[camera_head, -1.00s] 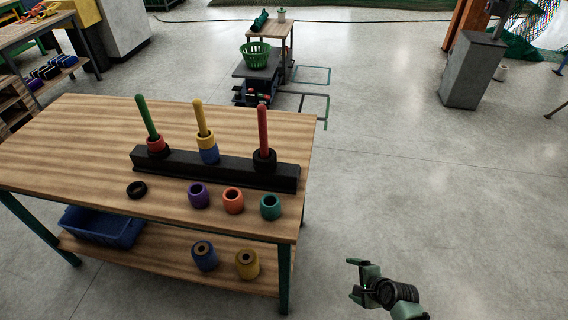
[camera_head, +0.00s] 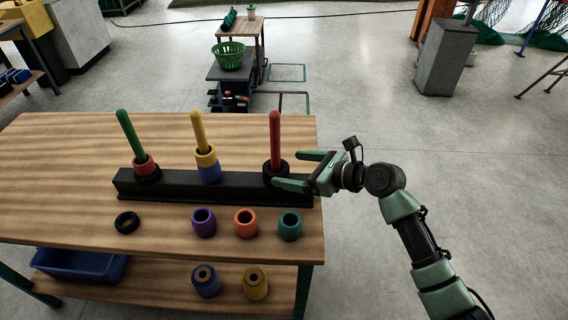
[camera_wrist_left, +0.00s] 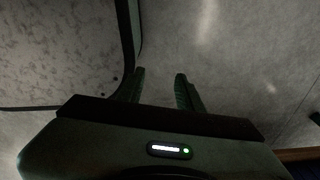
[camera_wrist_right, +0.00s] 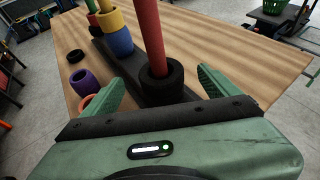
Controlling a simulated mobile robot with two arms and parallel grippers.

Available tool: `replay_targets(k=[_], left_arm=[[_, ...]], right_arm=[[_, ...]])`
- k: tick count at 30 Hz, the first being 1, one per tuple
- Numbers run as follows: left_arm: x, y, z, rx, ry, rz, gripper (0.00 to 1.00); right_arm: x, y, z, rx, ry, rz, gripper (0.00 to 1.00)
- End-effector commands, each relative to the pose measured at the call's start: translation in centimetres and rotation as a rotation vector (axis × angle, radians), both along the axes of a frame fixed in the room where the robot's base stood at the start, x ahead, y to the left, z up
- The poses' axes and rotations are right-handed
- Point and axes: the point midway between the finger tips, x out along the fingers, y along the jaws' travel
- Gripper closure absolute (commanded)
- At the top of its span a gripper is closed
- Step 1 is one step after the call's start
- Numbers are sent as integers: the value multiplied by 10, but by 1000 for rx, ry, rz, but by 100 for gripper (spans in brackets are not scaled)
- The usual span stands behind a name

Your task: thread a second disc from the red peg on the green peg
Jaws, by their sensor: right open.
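The red peg (camera_head: 275,140) stands upright at the right end of a black base (camera_head: 232,192), with black disc material (camera_head: 270,177) around its foot; I cannot tell how many discs. The green peg (camera_head: 129,133) leans at the left end, with a red disc (camera_head: 145,165) above a black one (camera_head: 148,177). My right gripper (camera_head: 287,170) is open, reaching in from the right at the red peg's foot. In the right wrist view the black disc (camera_wrist_right: 161,84) shows between its spread fingers, not gripped. My left gripper (camera_wrist_left: 161,80) is open and empty over floor.
The yellow peg (camera_head: 198,130) between them carries a yellow and a blue disc. A loose black ring (camera_head: 127,222) and purple (camera_head: 204,222), orange (camera_head: 245,222) and teal (camera_head: 290,225) rings stand along the table's front. The table (camera_head: 60,170) is clear at left.

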Motion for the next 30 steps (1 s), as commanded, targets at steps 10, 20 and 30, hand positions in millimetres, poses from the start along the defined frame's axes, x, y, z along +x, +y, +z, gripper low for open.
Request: replay_targets(k=[10,20,30], left_arm=[[-33,-44,-4,-51,42,-4,64],[-14,-19,-4,-22,19,-2,64],[-14,-26,-4,-30,18,1,64]], right_arm=[[28,40,-20,-1,-1,2,10],[38,53,-27,-2,-3,0,10],[38,52,-27,-2,-3,0,57]])
